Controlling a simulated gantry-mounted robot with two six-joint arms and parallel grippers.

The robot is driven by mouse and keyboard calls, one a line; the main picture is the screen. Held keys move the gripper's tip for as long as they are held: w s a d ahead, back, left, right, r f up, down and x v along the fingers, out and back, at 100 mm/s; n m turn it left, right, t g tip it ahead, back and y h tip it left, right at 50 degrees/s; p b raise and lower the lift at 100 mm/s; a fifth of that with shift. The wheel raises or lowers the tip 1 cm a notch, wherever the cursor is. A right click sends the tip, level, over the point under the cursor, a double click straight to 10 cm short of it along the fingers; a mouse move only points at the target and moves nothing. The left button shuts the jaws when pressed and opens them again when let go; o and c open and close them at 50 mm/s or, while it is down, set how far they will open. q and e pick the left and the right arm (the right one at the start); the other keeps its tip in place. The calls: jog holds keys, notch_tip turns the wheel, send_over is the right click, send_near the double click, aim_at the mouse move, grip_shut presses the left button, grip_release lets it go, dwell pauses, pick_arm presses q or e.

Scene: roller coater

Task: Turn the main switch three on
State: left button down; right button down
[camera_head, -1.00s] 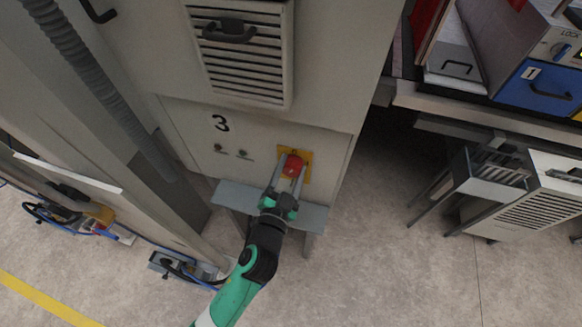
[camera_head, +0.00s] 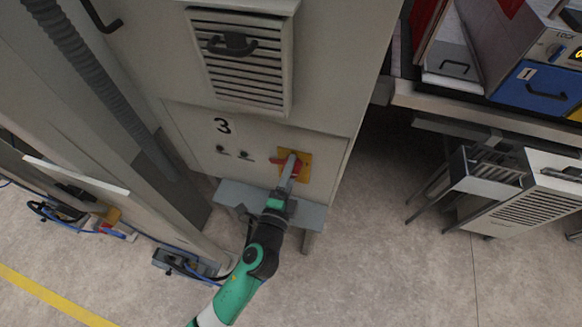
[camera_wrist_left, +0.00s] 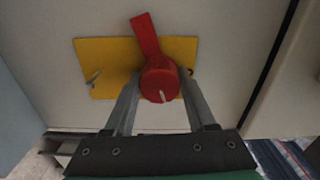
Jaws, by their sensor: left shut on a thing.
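The main switch is a red rotary knob with a handle (camera_head: 278,164) on a yellow plate (camera_head: 305,168), low on the cabinet panel below the number 3. In the left wrist view the red switch (camera_wrist_left: 158,75) has its handle pointing up and slightly left across the yellow plate (camera_wrist_left: 105,62). A white mark shows on its knob. My left gripper (camera_head: 288,164) is at the switch, its fingers on both sides of the red knob, shut on it. In the head view the fingers look edge-on and the red handle sticks out to their left. My right gripper is not in view.
A grey ledge (camera_head: 235,194) juts out just below the switch, under my left wrist. A vented cover (camera_head: 245,75) is above. A workbench (camera_head: 480,112) stands right; floor between is clear.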

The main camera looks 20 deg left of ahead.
pick_arm(q)
jog(key=shift+m+p, duration=0.4)
jog(key=shift+m, duration=1.3)
jog(key=shift+c, duration=1.1)
grip_release()
jog(key=shift+s, duration=0.15)
jog(key=s+d, duration=0.1)
jog(key=s, duration=1)
jog(key=shift+s+d, duration=0.15)
jog(key=shift+d, duration=0.15)
